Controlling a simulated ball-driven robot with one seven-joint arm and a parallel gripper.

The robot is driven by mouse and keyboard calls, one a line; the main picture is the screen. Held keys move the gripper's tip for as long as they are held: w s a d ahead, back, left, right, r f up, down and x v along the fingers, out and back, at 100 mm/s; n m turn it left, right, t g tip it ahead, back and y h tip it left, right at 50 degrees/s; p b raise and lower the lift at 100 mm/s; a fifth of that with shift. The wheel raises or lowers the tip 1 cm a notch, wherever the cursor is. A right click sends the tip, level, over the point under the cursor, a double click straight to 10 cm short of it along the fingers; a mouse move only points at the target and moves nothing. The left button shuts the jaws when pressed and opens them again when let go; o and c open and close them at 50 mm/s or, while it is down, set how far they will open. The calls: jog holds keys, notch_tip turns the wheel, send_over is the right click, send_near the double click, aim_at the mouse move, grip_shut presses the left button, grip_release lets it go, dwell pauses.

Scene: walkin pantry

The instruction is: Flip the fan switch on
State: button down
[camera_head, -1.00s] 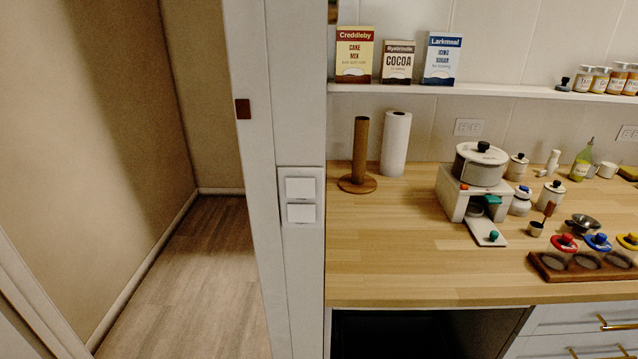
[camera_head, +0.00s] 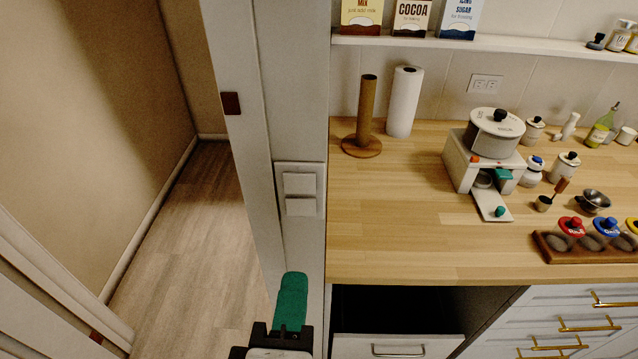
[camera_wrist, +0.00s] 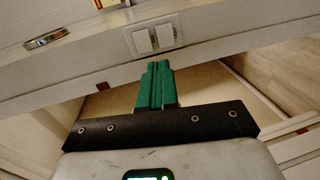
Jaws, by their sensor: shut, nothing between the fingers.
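A white switch plate with two rockers is on the end of the white wall beside the doorway. In the head view the upper rocker (camera_head: 299,184) and lower rocker (camera_head: 300,207) sit one above the other. In the wrist view they show side by side, left rocker (camera_wrist: 141,41) and right rocker (camera_wrist: 165,36). No label tells which is the fan switch. My gripper (camera_head: 293,276) has green fingers and is shut and empty, below the plate in the head view. In the wrist view its tips (camera_wrist: 157,65) point toward the plate with a visible gap.
An open drawer (camera_head: 398,345) is below. The doorway floor (camera_head: 200,240) at left is clear.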

aim_at(299, 193)
jog(key=shift+s+a+r+t, duration=0.15)
jog(key=shift+s+a+r, duration=0.1)
jog(key=shift+r, duration=0.25)
jog(key=shift+s+a+r+t, duration=0.15)
jog(key=shift+a+r, duration=0.05)
jog(key=shift+r, duration=0.3)
jog(key=shift+w, duration=0.1)
jog(key=w+p, duration=0.1)
jog(key=w, duration=0.3)
jog(key=w+f+p, duration=0.1)
jog(key=w, duration=0.4)
jog(key=w+p, duration=0.1)
jog(key=w, duration=0.3)
jog(key=shift+w+d+f+p, duration=0.2)
jog(key=shift+d+f+p, duration=0.1)
jog(key=shift+d, duration=0.05)
jog(key=shift+w+f, duration=0.1)
jog(key=shift+w, duration=0.05)
jog(key=shift+f, duration=0.1)
